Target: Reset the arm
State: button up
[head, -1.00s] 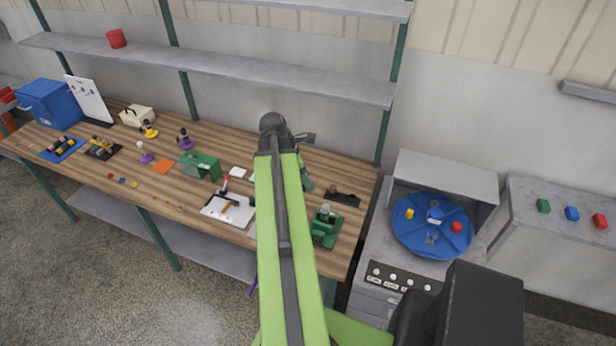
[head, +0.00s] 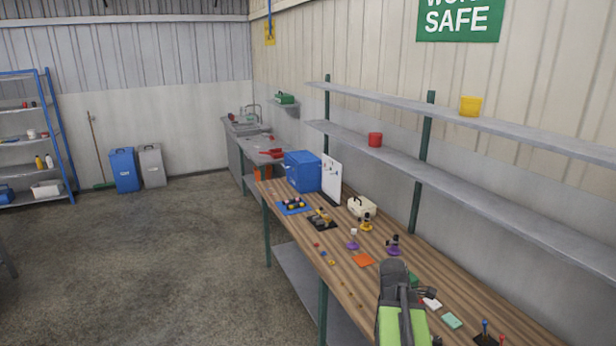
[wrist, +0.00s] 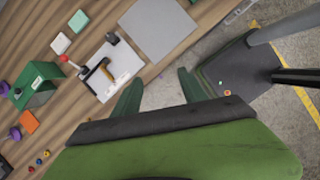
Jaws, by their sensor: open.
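My green and black arm (head: 400,310) rises at the lower right of the head view, in front of the wooden workbench (head: 350,290). My gripper's fingers are not clear in the head view. In the wrist view my gripper (wrist: 160,90) is open, with two green fingers spread apart and nothing between them. Bench edge and floor lie below it. A white board (wrist: 122,62) with a dark and orange tool on it lies on the bench to its left, apart from the fingers.
The bench holds a blue box (head: 303,171), a cream case (head: 361,206), an orange square (head: 362,259) and several small parts. Grey wall shelves (head: 450,185) run above it. A dark flat object (wrist: 235,72) is right of the fingers. Open floor (head: 150,250) lies left.

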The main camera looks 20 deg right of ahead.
jog(key=w+a+f+m+y+b, duration=0.1)
jog(key=w+a+f+m+b, duration=0.1)
jog(key=a, duration=1)
jog(key=w+a+f+m+t+y+b, duration=0.1)
jog(key=a+m, duration=0.5)
jog(key=a, duration=0.6)
jog(key=w+a+f+m+y+b, duration=0.1)
jog(key=w+a+f+m+b, duration=0.2)
jog(key=a, duration=0.9)
jog(key=shift+w+f+m+t+y, duration=0.3)
jog(key=shift+w+f+m, duration=0.6)
jog(key=shift+w+f, duration=0.65)
jog(key=shift+s+f, duration=0.15)
jog(key=shift+s, duration=0.05)
